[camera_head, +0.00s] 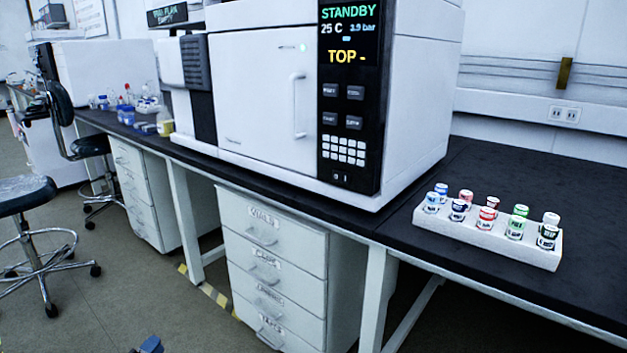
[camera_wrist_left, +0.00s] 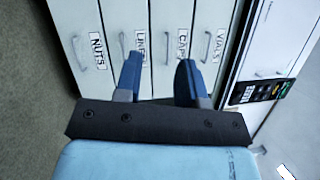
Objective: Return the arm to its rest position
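My left gripper shows only as a small blue piece (camera_head: 150,345) at the bottom edge of the head view, low over the floor in front of the drawers. In the left wrist view its two blue fingers (camera_wrist_left: 159,62) stand apart with nothing between them. They point toward the drawer cabinet (camera_wrist_left: 170,85), and I see no contact with it. The rest of the left arm is outside the head view. My right gripper is in neither view.
The white drawer cabinet (camera_head: 270,266) is under the black bench (camera_head: 420,240), all drawers shut. On the bench stand a white instrument (camera_head: 262,95) reading STANDBY and a vial rack (camera_head: 480,240) with several vials. A stool (camera_head: 35,235) stands at left. Open floor lies between.

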